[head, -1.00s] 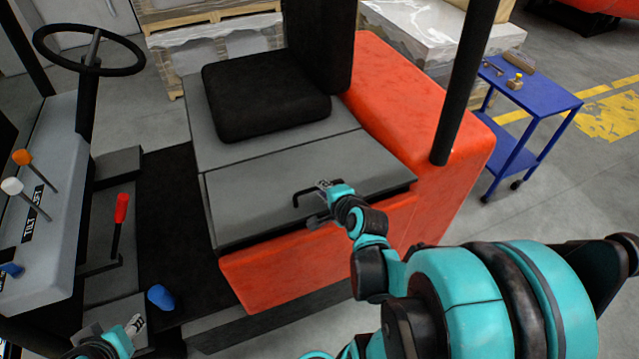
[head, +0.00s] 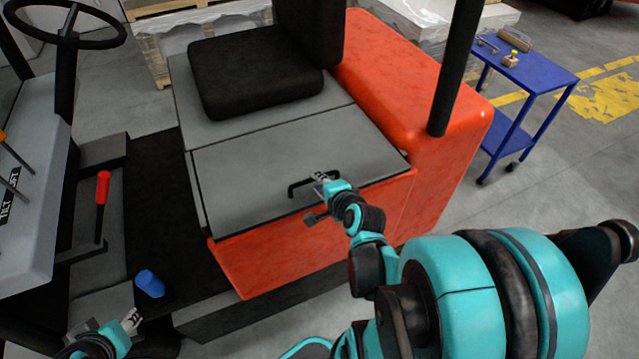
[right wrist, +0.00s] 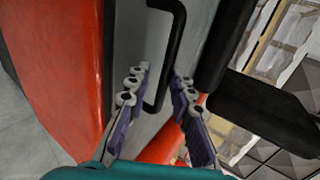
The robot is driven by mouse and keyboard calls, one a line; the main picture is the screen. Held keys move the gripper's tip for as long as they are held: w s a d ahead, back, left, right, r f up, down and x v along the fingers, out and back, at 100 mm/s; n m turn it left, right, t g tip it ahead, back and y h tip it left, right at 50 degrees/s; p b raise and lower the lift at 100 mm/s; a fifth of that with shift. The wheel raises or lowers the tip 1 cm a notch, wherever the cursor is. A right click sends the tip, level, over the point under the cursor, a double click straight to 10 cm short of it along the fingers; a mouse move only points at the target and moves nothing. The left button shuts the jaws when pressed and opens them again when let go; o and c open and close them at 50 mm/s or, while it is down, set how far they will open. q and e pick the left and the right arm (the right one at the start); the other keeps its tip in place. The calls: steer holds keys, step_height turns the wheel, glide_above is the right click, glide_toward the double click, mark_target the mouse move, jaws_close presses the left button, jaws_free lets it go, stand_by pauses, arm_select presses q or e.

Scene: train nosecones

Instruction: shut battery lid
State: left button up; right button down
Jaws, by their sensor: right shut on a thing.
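The battery lid (head: 255,165) is a grey panel on the orange truck body, in front of the black seat. It lies down nearly level with the grey seat panel, with a thin dark line along its front edge; I cannot tell whether it is fully seated. Its black bar handle (head: 292,190) is near the front edge and also shows in the right wrist view (right wrist: 176,45). My right gripper (head: 322,178) is at the handle's right part, shut on it, with the bar between the fingers (right wrist: 160,92). My left gripper (head: 130,322) is low at the left, away from the lid; its jaws are unclear.
The black seat (head: 255,75) stands behind the lid. A black post (head: 460,70) rises at the right rear. The steering wheel (head: 65,25) and a red-topped lever (head: 102,190) are at the left. A blue cart (head: 535,75) stands at the right on open floor.

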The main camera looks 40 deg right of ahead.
steer(key=c, duration=1.6)
jaws_free()
steer(key=shift+s+a+f, duration=0.15)
steer(key=shift+s+f, duration=0.05)
steer(key=shift+f, duration=0.35)
steer(key=shift+w, duration=0.25)
steer(key=shift+r, duration=0.1)
steer(key=shift+s+r, duration=0.15)
steer(key=shift+s, duration=0.1)
steer(key=shift+v, duration=3.35)
